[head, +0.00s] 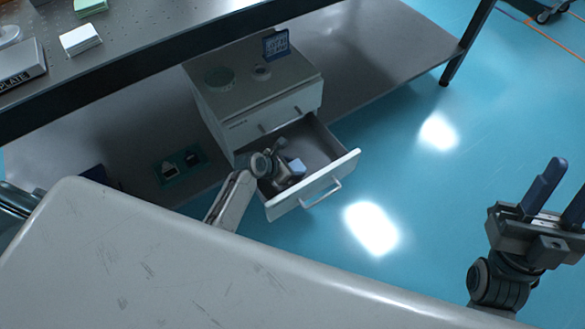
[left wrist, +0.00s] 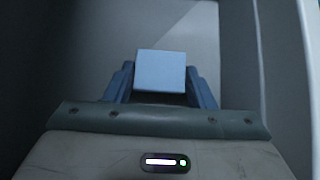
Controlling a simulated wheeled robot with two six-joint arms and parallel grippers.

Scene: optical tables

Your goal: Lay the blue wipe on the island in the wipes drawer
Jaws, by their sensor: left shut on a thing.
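The blue wipe (left wrist: 160,70) is a small light-blue square block shape between the fingers of my left gripper (left wrist: 162,85), which is shut on it. In the head view the wipe (head: 297,167) shows inside the open drawer (head: 341,169), with my left gripper (head: 290,172) reaching down into it. The drawer is the lower one of a white cabinet (head: 225,115). The wrist view shows grey drawer walls around the wipe; whether the wipe touches the floor I cannot tell. My right gripper (head: 557,205) is at the right, open and empty, over the blue floor.
The cabinet stands on the lower shelf (head: 375,40) of an optical table (head: 140,30). A round green item (head: 219,77), a roll (head: 262,72) and a small blue sign (head: 276,45) stand on top. A large pale surface (head: 150,260) fills the foreground. The floor (head: 430,200) right of the drawer is clear.

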